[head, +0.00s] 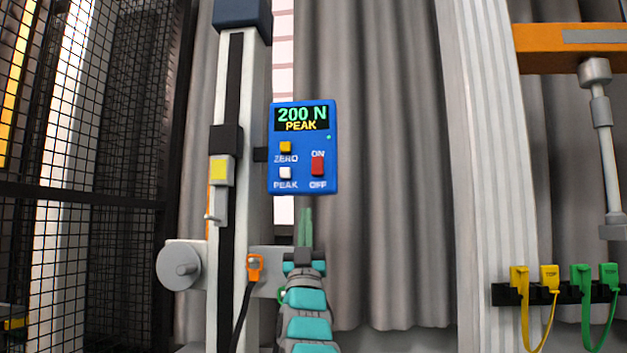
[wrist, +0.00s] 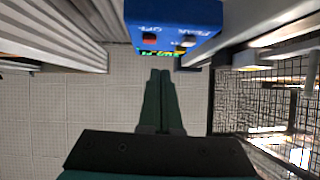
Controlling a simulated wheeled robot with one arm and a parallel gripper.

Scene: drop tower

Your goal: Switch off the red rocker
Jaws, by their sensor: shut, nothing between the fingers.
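The red rocker (head: 318,166) sits on the lower right of a blue force gauge box (head: 328,126), between the printed words ON above and OFF below. The gauge display (head: 302,119) is lit and reads 200 N PEAK. My gripper (head: 305,212) is shut and empty, its green fingers pointing up just below the box. In the wrist view the shut fingertips (wrist: 160,72) point toward the box (wrist: 175,14), with a gap between them. The rocker (wrist: 149,40) shows there too, small, near the OFF label.
A yellow ZERO button (head: 286,146) and a white PEAK button (head: 285,173) are left of the rocker. A grey column (head: 257,90) with a knob (head: 183,268) stands left. An orange clip with a black cable (head: 254,268) hangs beside my arm. A grey curtain (head: 385,200) is behind.

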